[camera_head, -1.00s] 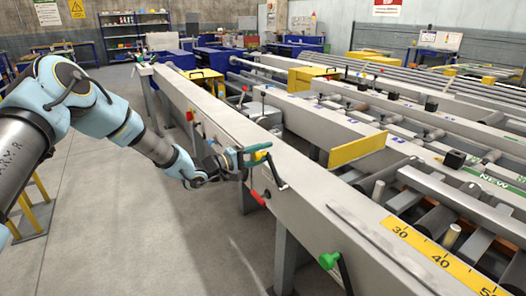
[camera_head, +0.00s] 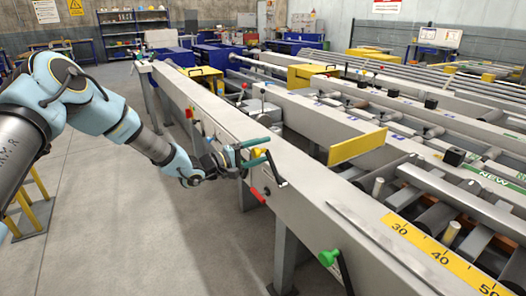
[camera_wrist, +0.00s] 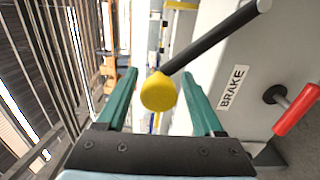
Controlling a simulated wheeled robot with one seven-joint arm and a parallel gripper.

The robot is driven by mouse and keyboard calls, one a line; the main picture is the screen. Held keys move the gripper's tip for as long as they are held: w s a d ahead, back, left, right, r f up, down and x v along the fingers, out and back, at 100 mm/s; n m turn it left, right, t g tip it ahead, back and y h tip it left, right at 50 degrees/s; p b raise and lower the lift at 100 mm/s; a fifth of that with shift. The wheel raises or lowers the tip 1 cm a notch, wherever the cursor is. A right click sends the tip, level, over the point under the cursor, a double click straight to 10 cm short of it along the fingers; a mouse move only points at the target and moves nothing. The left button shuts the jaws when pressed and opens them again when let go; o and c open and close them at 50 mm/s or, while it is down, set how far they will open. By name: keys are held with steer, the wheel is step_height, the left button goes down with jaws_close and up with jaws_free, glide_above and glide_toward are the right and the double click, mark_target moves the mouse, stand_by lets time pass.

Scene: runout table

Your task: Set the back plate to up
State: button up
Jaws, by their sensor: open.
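My gripper (camera_head: 268,148) is open beside the near long rail of the table. Its two teal fingers stand on either side of a yellow knob (camera_wrist: 159,92) on a black lever; the knob also shows in the head view (camera_head: 260,152). The wrist view shows gaps between the knob and both fingers, and the lever running up to the right. A yellow plate (camera_head: 357,146) stands upright on the table past the rail. The frames do not show which part is the back plate.
A red-handled lever (camera_wrist: 297,109) sits right of the knob by a BRAKE label (camera_wrist: 233,88); its red handle hangs below the gripper in the head view (camera_head: 257,195). A green-knobbed lever (camera_head: 328,257) is nearer on the rail. Open floor (camera_head: 130,230) lies left.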

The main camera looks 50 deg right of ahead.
steer(key=b+v, duration=0.2)
steer(key=v, duration=0.8)
steer(key=shift+w+a, duration=0.15)
steer(key=w+a+t+y+p, duration=0.1)
steer(key=w+a+t+y, duration=0.3)
steer(key=w+a+t, duration=0.65)
steer(key=w+a+y, duration=0.3)
steer(key=w+a, duration=0.2)
steer(key=a, duration=0.4)
steer(key=w+a+y, duration=0.3)
steer(key=w+a, duration=0.2)
steer(key=a, duration=0.3)
steer(key=s+a+r+n+y+p, duration=0.1)
steer(key=s+a+r+y, duration=0.15)
steer(key=a, duration=0.65)
steer(key=s+a+r+n+y+p, duration=0.1)
steer(key=a+y, duration=0.2)
steer(key=a, duration=0.6)
steer(key=s+a+r+g+y, duration=0.1)
steer(key=s+a+r+g, duration=0.1)
steer(key=s+a, duration=0.8)
steer(key=shift+s+a+r+n, duration=0.2)
steer(key=shift+s+r+n, duration=0.2)
steer(key=shift+s, duration=0.6)
steer(key=shift+g, duration=0.25)
